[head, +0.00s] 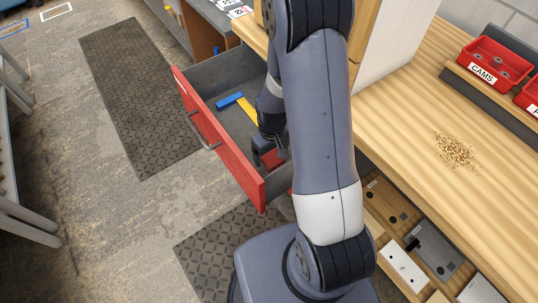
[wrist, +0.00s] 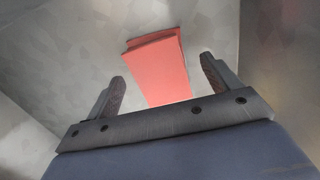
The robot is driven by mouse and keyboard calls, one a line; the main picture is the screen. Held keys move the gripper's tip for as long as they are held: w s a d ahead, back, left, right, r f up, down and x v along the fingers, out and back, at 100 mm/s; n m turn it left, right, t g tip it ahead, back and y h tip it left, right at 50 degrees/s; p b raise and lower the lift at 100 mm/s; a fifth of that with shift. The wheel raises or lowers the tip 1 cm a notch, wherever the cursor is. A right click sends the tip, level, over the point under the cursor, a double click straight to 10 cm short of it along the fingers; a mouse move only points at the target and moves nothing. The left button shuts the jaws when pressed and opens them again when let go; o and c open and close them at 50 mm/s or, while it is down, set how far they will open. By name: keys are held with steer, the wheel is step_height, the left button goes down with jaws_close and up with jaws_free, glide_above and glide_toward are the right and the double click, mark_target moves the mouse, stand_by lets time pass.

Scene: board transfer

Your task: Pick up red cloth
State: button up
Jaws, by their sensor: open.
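The red cloth (wrist: 160,68) shows in the wrist view as a folded, flat strip on the drawer's grey floor. It lies ahead of my gripper (wrist: 162,84), between the lines of its two fingers. My gripper is open, and nothing is held between the fingers. In the head view my gripper (head: 267,150) is down inside the open red-fronted drawer (head: 222,143), near its front right corner.
A wooden bench (head: 430,105) with a pile of small grains (head: 454,152) and a red CAMS bin (head: 495,63) is at the right.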

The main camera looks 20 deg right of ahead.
steer(key=shift+f, duration=0.8)
steer(key=c, duration=1.1)
